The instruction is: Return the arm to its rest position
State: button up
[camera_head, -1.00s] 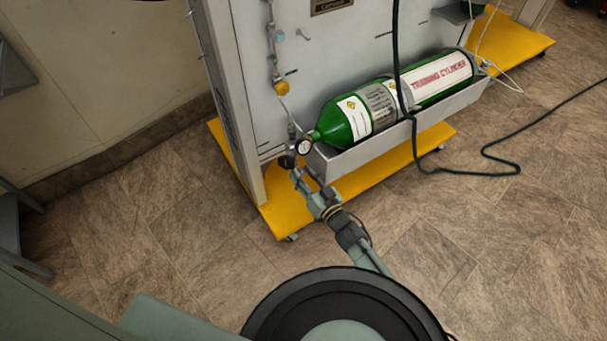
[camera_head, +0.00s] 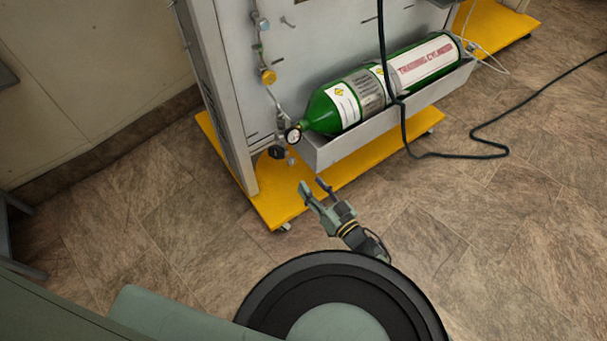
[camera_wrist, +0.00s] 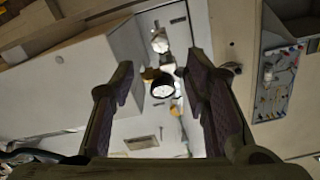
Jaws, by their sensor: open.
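My gripper (camera_head: 313,188) is open and empty in the head view. The green training cylinder (camera_head: 385,88) lies in a grey tray (camera_head: 380,132). Its gauge (camera_head: 293,136) and a dark knob (camera_head: 277,152) sit at the cylinder's left end, up and left of my gripper.
The stand's yellow base (camera_head: 278,205) sticks out over the floor on castors. A dark hose (camera_head: 455,154) hangs past the cylinder and loops across the floor at right. The tiled floor (camera_head: 490,225) at lower right is clear. A grey panel (camera_head: 330,45) rises behind the cylinder.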

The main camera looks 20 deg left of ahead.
jog(key=shift+v, duration=0.95)
